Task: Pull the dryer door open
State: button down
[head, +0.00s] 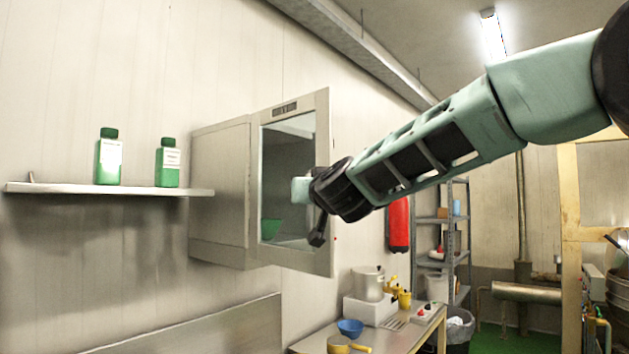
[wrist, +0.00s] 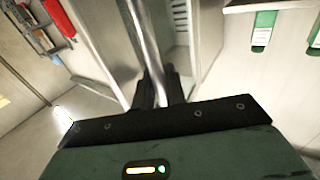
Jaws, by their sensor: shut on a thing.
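The dryer (head: 220,190) is a pale box mounted on the wall. Its door (head: 293,95) has a metal frame and a large window, and it stands partly open, angled out from the box. My gripper (head: 303,190) is at the door, near its right edge in the head view; my wrist hides part of the frame. In the wrist view my gripper (wrist: 160,90) is shut on a shiny metal bar, the door handle (wrist: 145,35). A narrow gap with slats shows beside the bar. The fingertips are partly hidden in the head view.
A wall shelf (head: 110,189) with two green bottles is left of the dryer. A bench (head: 400,335) with a pot and a blue bowl stands below. A red cylinder (head: 398,224) and a shelving rack (head: 432,218) are behind. The wall under the dryer is bare.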

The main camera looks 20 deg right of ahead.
jog(key=shift+f+h, duration=0.2)
jog(key=shift+h, duration=0.1)
jog(key=c, duration=1.5)
grip_release()
jog(key=shift+s+d, duration=0.1)
jog(key=shift+s, duration=0.2)
jog(key=s, duration=0.4)
jog(key=s+a+b, duration=0.1)
jog(key=s, duration=0.2)
jog(key=s+b, duration=0.1)
jog(key=s, duration=0.3)
jog(key=shift+s+a, duration=0.35)
